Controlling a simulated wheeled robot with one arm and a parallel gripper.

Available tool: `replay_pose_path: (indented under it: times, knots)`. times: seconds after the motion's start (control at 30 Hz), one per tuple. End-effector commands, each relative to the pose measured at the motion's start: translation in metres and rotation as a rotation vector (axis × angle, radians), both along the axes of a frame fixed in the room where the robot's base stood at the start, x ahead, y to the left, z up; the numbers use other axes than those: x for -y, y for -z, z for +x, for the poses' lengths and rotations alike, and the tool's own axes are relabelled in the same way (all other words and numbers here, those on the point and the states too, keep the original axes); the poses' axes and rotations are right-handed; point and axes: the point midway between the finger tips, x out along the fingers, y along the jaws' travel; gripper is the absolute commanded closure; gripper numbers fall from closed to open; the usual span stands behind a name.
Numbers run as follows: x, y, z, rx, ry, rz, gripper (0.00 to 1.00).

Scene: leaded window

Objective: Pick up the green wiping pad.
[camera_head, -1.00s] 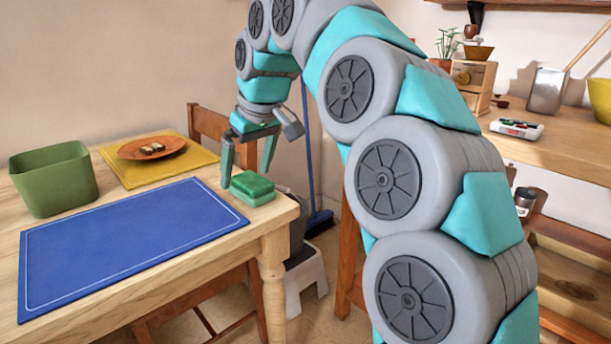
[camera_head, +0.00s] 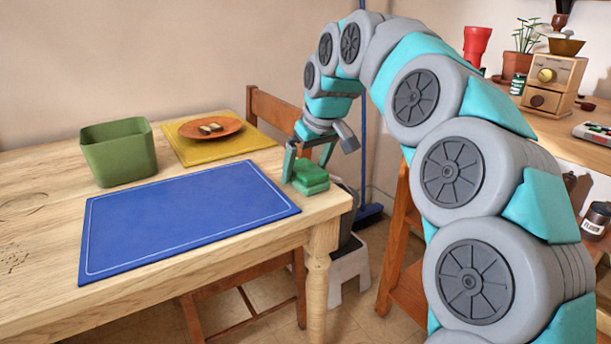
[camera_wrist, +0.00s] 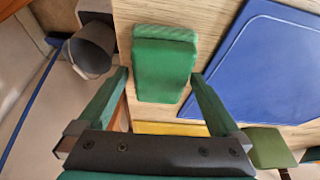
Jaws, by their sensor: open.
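The green wiping pad (camera_head: 308,174) lies on the wooden table near its right corner, just right of the blue mat. In the wrist view the pad (camera_wrist: 163,62) shows ahead of the fingertips, roughly centred between them. My gripper (camera_head: 307,160) is open and points down at the pad in the head view. In the wrist view its two fingers (camera_wrist: 160,76) are spread wider than the pad, with nothing held. I cannot tell whether the fingertips are level with the pad or just above it.
A blue mat (camera_head: 190,217) covers the table's front. A green bin (camera_head: 119,153) and a yellow mat (camera_head: 213,150) with a brown plate (camera_head: 191,131) stand behind it. A chair (camera_head: 273,112) is behind the table. A grey bucket (camera_wrist: 93,48) is beyond the table edge.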

Motion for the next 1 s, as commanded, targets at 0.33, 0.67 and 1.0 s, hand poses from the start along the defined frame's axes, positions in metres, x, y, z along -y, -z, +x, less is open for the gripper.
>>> replay_pose_path:
  times: [0.33,0.67,1.0]
  knots:
    - [-0.0005,0.0018,0.0005,0.000,0.000,0.000,0.00]
    - [-0.0002,0.0057,0.0003,-0.001,0.000,-0.001,0.00]
    - [-0.0006,0.0067,0.0002,-0.001,-0.001,-0.001,0.00]
